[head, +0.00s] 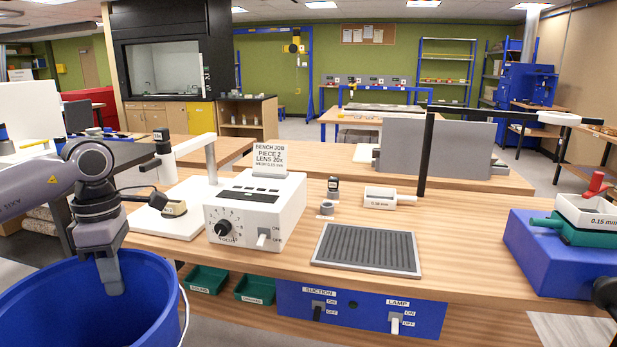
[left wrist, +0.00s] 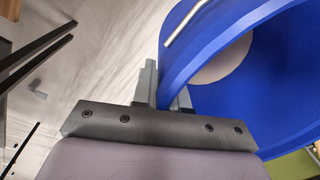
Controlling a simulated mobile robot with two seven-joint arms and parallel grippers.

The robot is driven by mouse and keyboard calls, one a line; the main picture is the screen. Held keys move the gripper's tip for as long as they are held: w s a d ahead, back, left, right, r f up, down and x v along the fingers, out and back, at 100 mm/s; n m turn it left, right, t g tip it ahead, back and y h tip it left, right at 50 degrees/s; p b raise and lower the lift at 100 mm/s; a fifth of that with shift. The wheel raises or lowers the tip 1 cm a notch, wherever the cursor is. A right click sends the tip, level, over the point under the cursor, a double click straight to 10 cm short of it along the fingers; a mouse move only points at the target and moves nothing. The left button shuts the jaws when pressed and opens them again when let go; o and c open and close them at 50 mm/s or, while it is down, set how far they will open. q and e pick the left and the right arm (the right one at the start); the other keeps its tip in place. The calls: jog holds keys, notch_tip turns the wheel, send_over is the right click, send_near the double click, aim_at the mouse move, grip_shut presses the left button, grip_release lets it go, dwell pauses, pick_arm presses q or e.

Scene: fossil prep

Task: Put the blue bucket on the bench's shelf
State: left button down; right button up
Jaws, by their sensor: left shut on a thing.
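The blue bucket (head: 85,305) is in the lower left of the head view, in front of the bench's left end and cut off by the frame's edge. My left gripper (head: 112,284) points down at its rim, shut on the bucket wall. In the left wrist view the gripper (left wrist: 166,88) has one finger on each side of the rim of the bucket (left wrist: 225,85). The bench (head: 480,260) has a lower wooden shelf (head: 470,325) under its top, partly hidden by the blue switch panel. My right gripper is not in view.
Green bins (head: 207,279) sit under the bench top beside the blue switch panel (head: 360,312). On top stand a white control box (head: 255,212), a ribbed grey mat (head: 368,250) and a blue block (head: 555,255) with trays.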

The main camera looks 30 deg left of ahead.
aim_at(155, 302)
pick_arm(q)
jog(key=w+d+f+m, duration=0.1)
jog(key=m, duration=0.1)
jog(key=d+f+m, duration=0.2)
jog(key=w+d+f+m, duration=0.1)
jog(key=d+f, duration=0.1)
jog(key=shift+w+d+f+m, duration=0.15)
jog(key=shift+w+m, duration=0.15)
jog(key=shift+m, duration=0.1)
jog(key=w+d+f+m, duration=0.2)
jog(key=w+d+m, duration=0.1)
jog(key=d+m, duration=0.7)
jog(key=w+d+f+m+y, duration=0.1)
jog(key=w+d+f+m, duration=0.2)
jog(key=d+m, duration=0.8)
jog(key=shift+d+t, duration=0.3)
jog(key=shift+d, duration=0.3)
jog(key=shift+w, duration=0.1)
